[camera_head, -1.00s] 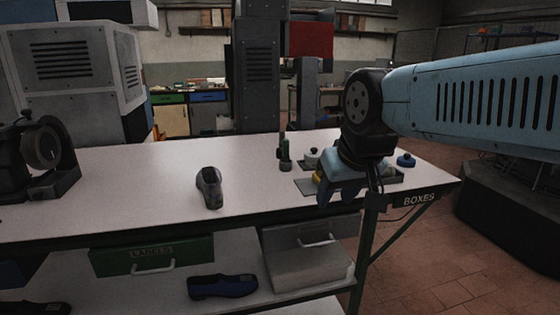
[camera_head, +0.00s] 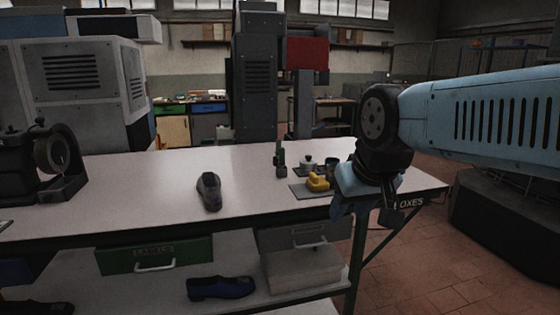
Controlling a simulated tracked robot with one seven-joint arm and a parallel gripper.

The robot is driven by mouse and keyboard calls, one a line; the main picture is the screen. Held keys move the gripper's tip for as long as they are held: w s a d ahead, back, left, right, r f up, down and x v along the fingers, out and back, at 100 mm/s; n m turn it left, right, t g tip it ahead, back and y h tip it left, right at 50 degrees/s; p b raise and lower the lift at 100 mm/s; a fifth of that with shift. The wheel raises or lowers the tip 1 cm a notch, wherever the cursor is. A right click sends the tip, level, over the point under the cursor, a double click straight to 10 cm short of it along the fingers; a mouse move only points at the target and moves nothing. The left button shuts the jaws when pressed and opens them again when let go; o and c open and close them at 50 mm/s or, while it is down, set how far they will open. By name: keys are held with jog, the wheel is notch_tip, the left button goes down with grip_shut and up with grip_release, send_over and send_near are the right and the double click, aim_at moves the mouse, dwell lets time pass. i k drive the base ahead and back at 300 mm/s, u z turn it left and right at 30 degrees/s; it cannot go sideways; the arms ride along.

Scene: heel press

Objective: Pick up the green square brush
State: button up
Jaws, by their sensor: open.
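A small dark green object (camera_head: 280,160) stands upright on the white table, with a narrow upper part on a blockier base. It may be the green square brush, but it is too small and dark to be sure. My gripper (camera_head: 364,208) points down at the table's front right edge, to the right of the green object and nearer the camera. It is open, and I see nothing between its fingers. The gripper hides part of the table's right end.
A yellow object (camera_head: 318,182) lies on a grey mat (camera_head: 300,191) left of my gripper. A pale pot with a dark knob (camera_head: 306,163) and a dark teal item (camera_head: 331,164) stand behind it. A grey shoe-shaped form (camera_head: 209,191) stands mid-table, with clear surface around it.

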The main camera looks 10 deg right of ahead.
aim_at(281, 162)
jog(key=z, duration=0.25)
jog(key=i, duration=1.5)
jog(key=u, duration=0.3)
